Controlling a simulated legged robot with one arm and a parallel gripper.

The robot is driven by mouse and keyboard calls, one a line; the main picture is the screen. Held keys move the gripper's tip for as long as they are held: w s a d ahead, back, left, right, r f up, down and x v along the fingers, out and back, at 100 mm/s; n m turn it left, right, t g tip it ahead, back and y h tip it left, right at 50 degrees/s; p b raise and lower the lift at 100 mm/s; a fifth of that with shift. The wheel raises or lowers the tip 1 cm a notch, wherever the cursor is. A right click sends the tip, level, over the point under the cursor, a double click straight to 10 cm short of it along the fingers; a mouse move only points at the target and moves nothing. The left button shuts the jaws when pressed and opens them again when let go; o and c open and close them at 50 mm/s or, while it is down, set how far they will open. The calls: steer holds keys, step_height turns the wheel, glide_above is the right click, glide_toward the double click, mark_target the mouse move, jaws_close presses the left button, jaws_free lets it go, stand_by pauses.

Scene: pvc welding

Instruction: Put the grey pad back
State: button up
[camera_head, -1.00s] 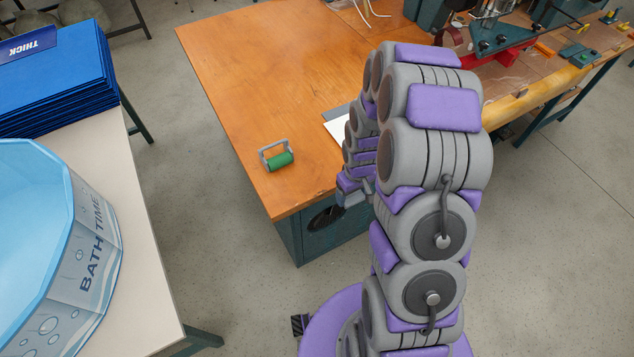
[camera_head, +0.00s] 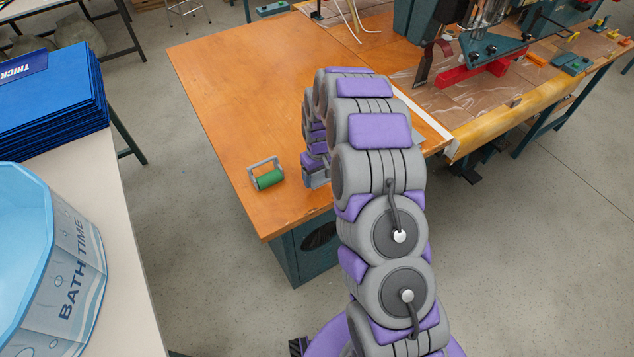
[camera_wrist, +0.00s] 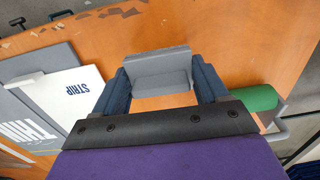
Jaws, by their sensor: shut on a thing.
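In the wrist view my gripper (camera_wrist: 160,86) has its two dark blue fingers on either side of a small grey piece, which I take to be the grey pad (camera_wrist: 158,66). The pad spans the gap between the fingers and is held there, with the orange tabletop below it. I cannot tell whether it touches the table. In the head view my gripper (camera_head: 318,176) is low over the near part of the wooden table, mostly hidden by my arm. The place where the pad belongs cannot be told from these views.
A green roller with a grey frame (camera_head: 267,177) lies left of my gripper; it is at the right in the wrist view (camera_wrist: 258,98). A white STRIP item (camera_wrist: 68,92) and grey sheets (camera_wrist: 38,62) lie at the left there. The wooden table (camera_head: 225,85) is clear farther back.

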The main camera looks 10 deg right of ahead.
mark_target(314, 182)
steer(key=shift+f, duration=0.2)
steer(key=f, duration=0.1)
steer(key=a+f+b, duration=0.1)
steer(key=f, duration=0.1)
steer(key=shift+a+f, duration=0.1)
steer(key=shift+a, duration=0.15)
steer(key=shift+d, duration=0.35)
steer(key=o, duration=0.8)
steer(key=shift+d, duration=0.25)
steer(key=shift+o, duration=1.1)
steer(key=shift+a, duration=0.45)
steer(key=shift+d, duration=0.25)
